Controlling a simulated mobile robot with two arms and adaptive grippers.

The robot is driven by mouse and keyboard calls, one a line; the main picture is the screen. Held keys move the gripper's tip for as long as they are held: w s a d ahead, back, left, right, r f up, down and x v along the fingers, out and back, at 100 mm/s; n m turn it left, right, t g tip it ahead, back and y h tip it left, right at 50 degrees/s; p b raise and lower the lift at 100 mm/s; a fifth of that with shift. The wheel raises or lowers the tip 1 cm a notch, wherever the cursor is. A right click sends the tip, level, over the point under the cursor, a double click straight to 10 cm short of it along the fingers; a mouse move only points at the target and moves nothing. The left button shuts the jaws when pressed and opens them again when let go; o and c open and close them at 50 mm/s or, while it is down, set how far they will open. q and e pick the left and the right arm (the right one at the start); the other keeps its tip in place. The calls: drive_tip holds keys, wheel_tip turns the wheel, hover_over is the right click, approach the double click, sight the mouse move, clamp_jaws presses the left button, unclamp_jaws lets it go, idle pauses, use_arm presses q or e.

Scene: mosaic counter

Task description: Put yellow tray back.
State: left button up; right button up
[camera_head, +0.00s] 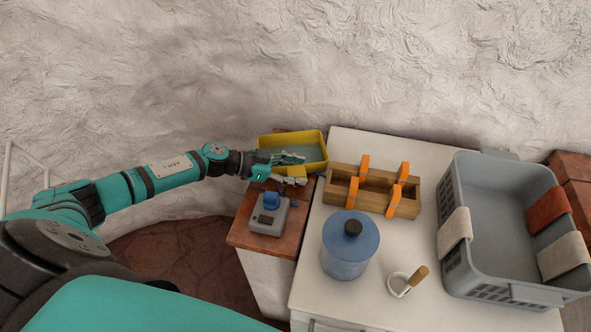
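The yellow tray (315,138) is a shallow rectangular bin with a grey-looking inside. It sits at the back of the brown-topped side stand, close to the wall. My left gripper (298,169) reaches in from the left at the tray's near side. Its two fingers are spread apart, one over the tray's inside and the other lower, by the near wall. Part of the near wall is hidden by the gripper, and I cannot tell whether the fingers touch it. My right gripper is not in view.
A grey device with a blue knob (269,217) stands on the side stand (247,237) just in front. On the white counter (305,290) are a wooden box with orange clips (345,200), a blue lidded jar (348,252), a wooden-handled tool (416,277) and a grey basket with cloths (470,268).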

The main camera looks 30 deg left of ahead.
use_arm(q)
drive_tip(key=shift+o, duration=1.3)
drive_tip(key=shift+r, duration=0.2)
drive_tip(key=p+v, duration=0.4)
drive_tip(key=v, duration=0.6)
drive_tip(key=shift+s+a+r, duration=0.15)
drive_tip(key=shift+s+a, duration=0.1)
drive_tip(key=shift+s+a+r+p, duration=0.2)
drive_tip(key=shift+s+a+p, duration=0.2)
drive_tip(key=shift+a, duration=0.1)
